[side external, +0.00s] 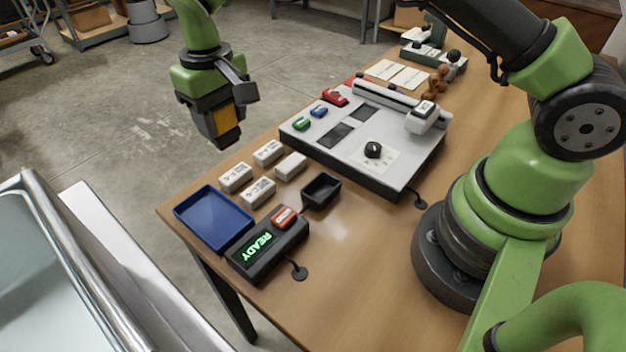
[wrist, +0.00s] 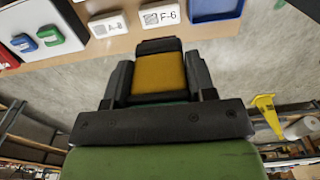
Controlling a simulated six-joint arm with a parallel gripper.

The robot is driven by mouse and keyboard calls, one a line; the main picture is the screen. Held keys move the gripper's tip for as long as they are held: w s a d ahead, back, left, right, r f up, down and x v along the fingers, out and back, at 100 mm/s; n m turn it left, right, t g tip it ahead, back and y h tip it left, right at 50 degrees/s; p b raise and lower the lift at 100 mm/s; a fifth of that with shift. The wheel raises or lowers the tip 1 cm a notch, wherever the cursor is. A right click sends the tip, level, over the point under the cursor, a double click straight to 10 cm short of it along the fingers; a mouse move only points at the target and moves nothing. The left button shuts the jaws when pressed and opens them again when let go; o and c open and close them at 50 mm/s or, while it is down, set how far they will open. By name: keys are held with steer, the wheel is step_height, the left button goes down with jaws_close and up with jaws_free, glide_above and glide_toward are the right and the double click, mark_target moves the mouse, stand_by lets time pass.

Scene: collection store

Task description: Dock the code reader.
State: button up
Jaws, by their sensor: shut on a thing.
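My gripper (side external: 216,112) is shut on the code reader (side external: 224,124), a black body with a yellow-orange panel. It hangs in the air beyond the table's far left edge, above the floor. In the wrist view the reader's yellow face (wrist: 159,73) sits between my two dark fingers. A small black open-topped holder (side external: 319,201), which may be the dock, stands empty on the table. Beside it is a black unit (side external: 285,252) with a green READY display and an orange-red block on top.
Several white labelled boxes (side external: 236,178) and a blue tray (side external: 213,219) lie at the table's left end. A grey panel (side external: 408,165) with a black knob and coloured pieces stands mid-table. Papers and figurines are further back. Bare wood (side external: 345,250) lies at the near side.

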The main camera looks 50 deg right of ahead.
steer(key=shift+s+d, duration=0.25)
steer(key=shift+s, duration=0.05)
steer(key=s+d+f, duration=0.1)
steer(key=s+d, duration=0.2)
steer(key=s, duration=0.4)
steer(key=s+d+f, duration=0.1)
steer(key=s+d, duration=0.3)
steer(key=s, duration=0.3)
steer(key=shift+a+f, duration=0.15)
steer(key=shift+f, duration=1.25)
steer(key=shift+a+f, duration=0.1)
steer(key=shift+f, duration=1.25)
steer(key=shift+f, duration=0.55)
steer(key=o, duration=0.5)
steer(key=shift+c, duration=0.2)
step_height(320, 180, up, 11)
